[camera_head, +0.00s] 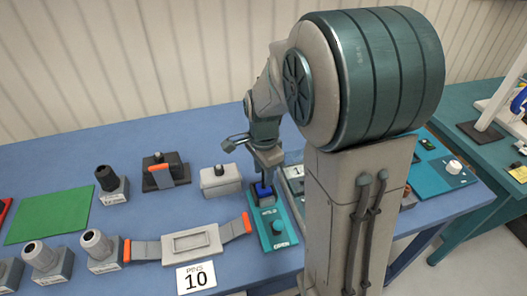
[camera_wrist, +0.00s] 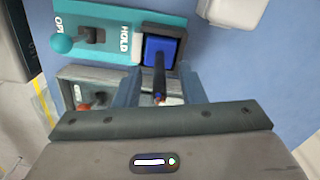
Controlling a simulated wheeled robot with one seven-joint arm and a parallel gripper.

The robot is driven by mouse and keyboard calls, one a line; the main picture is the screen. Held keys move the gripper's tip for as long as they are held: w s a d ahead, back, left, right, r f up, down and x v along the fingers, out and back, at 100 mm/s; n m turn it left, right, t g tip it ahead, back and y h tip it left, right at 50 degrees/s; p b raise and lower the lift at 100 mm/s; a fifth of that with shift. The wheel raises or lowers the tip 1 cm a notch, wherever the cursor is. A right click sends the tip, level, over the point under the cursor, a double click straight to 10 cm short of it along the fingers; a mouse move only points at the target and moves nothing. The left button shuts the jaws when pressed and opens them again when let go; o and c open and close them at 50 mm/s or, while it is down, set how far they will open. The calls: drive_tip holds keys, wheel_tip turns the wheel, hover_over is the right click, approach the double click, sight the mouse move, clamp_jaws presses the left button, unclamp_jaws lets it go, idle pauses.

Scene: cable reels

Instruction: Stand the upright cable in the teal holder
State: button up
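The teal holder (camera_head: 284,243) lies on the blue bench, below my gripper. It also shows at the top of the wrist view (camera_wrist: 111,14), with HOLD and OPEN labels and a teal-knobbed lever (camera_wrist: 62,43). A blue block (camera_wrist: 160,50) sits in the dark socket at the holder's HOLD end. A thin dark cable (camera_wrist: 159,82) runs from the blue block toward my gripper. My gripper (camera_wrist: 160,88) is right over the socket. Its fingers stand apart, one on each side of the cable, with a gap visible. The cable's lower end is hidden.
A grey box (camera_head: 220,180) stands just left of the holder. A grey clamp plate with orange-tipped straps (camera_head: 190,242) lies in front, by a number 10 card (camera_head: 196,278). Another unit (camera_wrist: 83,85) adjoins the holder.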

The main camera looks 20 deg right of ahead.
wheel_tip(320, 180, up, 12)
drive_tip(key=shift+r+b, duration=0.1)
drive_tip(key=shift+b, duration=0.2)
idle(0.3)
drive_tip(key=s+f+n+t, duration=0.3)
drive_tip(key=s+n, duration=1.1)
drive_tip(key=n, duration=0.1)
drive_tip(key=shift+s, duration=0.25)
